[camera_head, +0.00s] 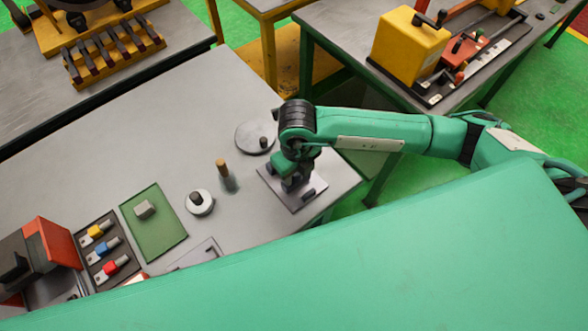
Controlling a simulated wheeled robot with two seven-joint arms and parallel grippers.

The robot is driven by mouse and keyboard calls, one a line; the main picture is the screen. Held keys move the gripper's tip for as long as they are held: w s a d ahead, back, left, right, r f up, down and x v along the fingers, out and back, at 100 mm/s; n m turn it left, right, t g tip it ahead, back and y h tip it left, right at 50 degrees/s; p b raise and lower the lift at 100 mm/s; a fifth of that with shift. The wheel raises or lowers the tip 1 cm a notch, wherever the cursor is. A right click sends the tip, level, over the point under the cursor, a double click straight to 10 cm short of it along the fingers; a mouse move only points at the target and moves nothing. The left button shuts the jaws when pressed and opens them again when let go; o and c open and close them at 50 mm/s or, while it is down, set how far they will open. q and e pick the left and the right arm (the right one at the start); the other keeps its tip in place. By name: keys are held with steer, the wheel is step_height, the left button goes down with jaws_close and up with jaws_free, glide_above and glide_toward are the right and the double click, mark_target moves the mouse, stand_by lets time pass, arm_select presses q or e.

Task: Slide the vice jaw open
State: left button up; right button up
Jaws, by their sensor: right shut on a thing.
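The vice stands on a grey base plate (310,207) near the right end of the grey table. A small dark block (308,194) shows on the plate at the front right. My right gripper (291,184) reaches down over the plate, its arm coming in from the right. It is shut on the vice jaw, which is mostly hidden by the gripper and wrist. How far the jaw stands open cannot be seen. My left gripper is out of view.
A round grey disc with a knob (254,138) lies just behind the vice. A brown-topped peg (222,168), a white round part (200,202) and a green mat (152,222) are further left. A tray (92,262) holds coloured tools. My green body hides the front.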

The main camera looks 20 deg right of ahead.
mark_target(299, 175)
steer(key=shift+s+d+f, duration=0.35)
steer(key=shift+s+f, duration=0.15)
steer(key=shift+s, duration=0.2)
steer(key=o, duration=0.5)
steer(key=shift+s, duration=0.1)
steer(key=shift+o, duration=0.3)
steer(key=shift+w+d+r+p, duration=0.1)
steer(key=shift+w+r+p, duration=0.15)
steer(key=shift+r+p, duration=1.2)
steer(key=shift+r, duration=1.1)
steer(key=shift+r+p, duration=0.4)
steer(key=shift+r, duration=0.35)
